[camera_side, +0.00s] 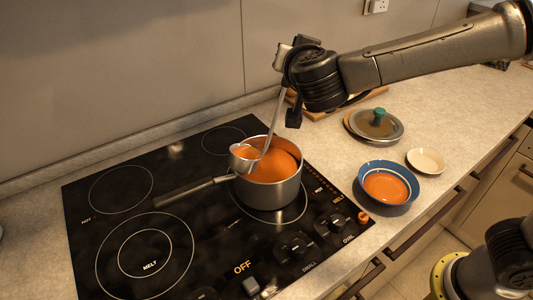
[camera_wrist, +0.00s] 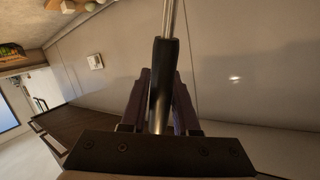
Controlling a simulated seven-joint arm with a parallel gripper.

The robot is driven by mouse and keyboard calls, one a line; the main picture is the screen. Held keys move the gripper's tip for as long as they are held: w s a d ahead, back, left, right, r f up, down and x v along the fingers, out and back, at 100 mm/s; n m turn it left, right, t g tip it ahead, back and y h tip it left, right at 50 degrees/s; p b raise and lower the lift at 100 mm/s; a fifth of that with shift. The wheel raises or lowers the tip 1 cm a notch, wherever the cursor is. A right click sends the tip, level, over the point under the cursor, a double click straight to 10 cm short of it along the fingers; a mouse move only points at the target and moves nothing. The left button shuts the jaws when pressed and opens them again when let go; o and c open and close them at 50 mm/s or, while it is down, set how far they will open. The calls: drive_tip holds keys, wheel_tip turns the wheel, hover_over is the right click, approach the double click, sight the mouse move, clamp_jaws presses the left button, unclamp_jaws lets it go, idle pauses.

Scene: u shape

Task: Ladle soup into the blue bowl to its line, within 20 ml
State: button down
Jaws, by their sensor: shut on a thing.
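My gripper (camera_side: 289,88) is shut on the ladle's handle; in the wrist view the black grip of the ladle (camera_wrist: 162,85) stands between the two fingers (camera_wrist: 160,105). The ladle (camera_side: 244,153) reaches down to the steel pot (camera_side: 272,194), its bowl at the pot's left rim with orange soup in it. Whether it touches the rim I cannot tell. The pot holds orange soup (camera_side: 275,167). The blue bowl (camera_side: 388,168) sits on the counter right of the hob and has orange soup in its bottom.
The pot stands on the black hob (camera_side: 120,240), its handle (camera_side: 184,191) pointing left. A small cream dish (camera_side: 426,160) is beside the blue bowl. A lid with a green knob (camera_side: 377,124) lies behind them. A small orange item (camera_side: 363,217) is near the hob's right edge.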

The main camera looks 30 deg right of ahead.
drive_tip(key=shift+w+d+f+m+y, duration=0.1)
drive_tip(key=shift+d+f+m+y, duration=0.15)
drive_tip(key=shift+d, duration=0.7)
drive_tip(key=shift+w+d+f+m+y, duration=0.15)
drive_tip(key=shift+d+f, duration=0.2)
drive_tip(key=shift+d, duration=0.55)
drive_tip(key=shift+m+g+y, duration=0.5)
drive_tip(key=shift+y, duration=0.1)
drive_tip(key=shift+w+d+f, duration=0.1)
drive_tip(key=shift+d+f, duration=0.2)
drive_tip(key=shift+d, duration=0.3)
drive_tip(key=shift+w+d+f, duration=0.1)
drive_tip(key=shift+d+f, duration=0.2)
drive_tip(key=shift+d, duration=0.3)
drive_tip(key=shift+d+f, duration=0.3)
drive_tip(key=shift+d, duration=0.3)
drive_tip(key=shift+w+d+f+m+g+y, duration=0.1)
drive_tip(key=shift+d+f+m+g+y, duration=0.15)
drive_tip(key=shift+d+f, duration=0.35)
drive_tip(key=shift+w+d+f+m+g+y, duration=0.15)
drive_tip(key=shift+d+f+m+y, duration=0.1)
drive_tip(key=shift+d+f, duration=0.35)
idle(1.0)
drive_tip(key=shift+d+f+m+y, duration=0.3)
drive_tip(key=shift+d+f+y, duration=0.1)
drive_tip(key=shift+d+f, duration=0.35)
idle(0.8)
